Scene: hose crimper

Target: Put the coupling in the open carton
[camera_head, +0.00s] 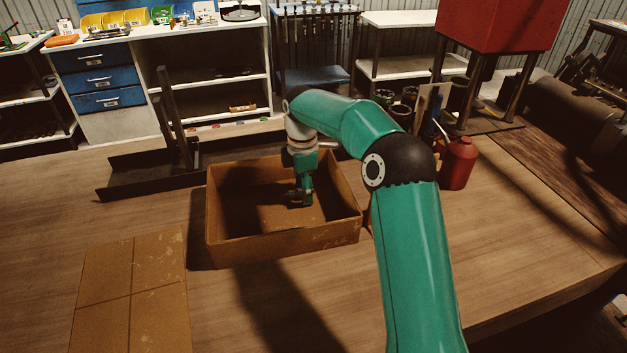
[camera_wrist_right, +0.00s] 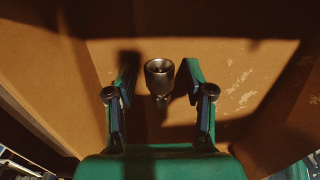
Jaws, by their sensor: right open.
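The open carton (camera_head: 285,247) stands on the wooden bench, its top open. My right gripper (camera_head: 301,199) reaches down inside it, near the carton floor. In the right wrist view, the coupling (camera_wrist_right: 158,78) is a small dark metal piece with a round open end. It sits inside the carton between the two fingers of my right gripper (camera_wrist_right: 159,69). The fingers are apart, with a gap on each side of the coupling. I cannot tell whether the coupling rests on the carton floor. In the head view I cannot make it out. My left gripper is not in view.
A flat-topped brown closed carton (camera_head: 133,295) lies at the front left. A dark metal stand (camera_head: 150,178) is left behind the open carton. A red can (camera_head: 458,163) and dark pots (camera_head: 400,114) stand to the right. The bench's right front is clear.

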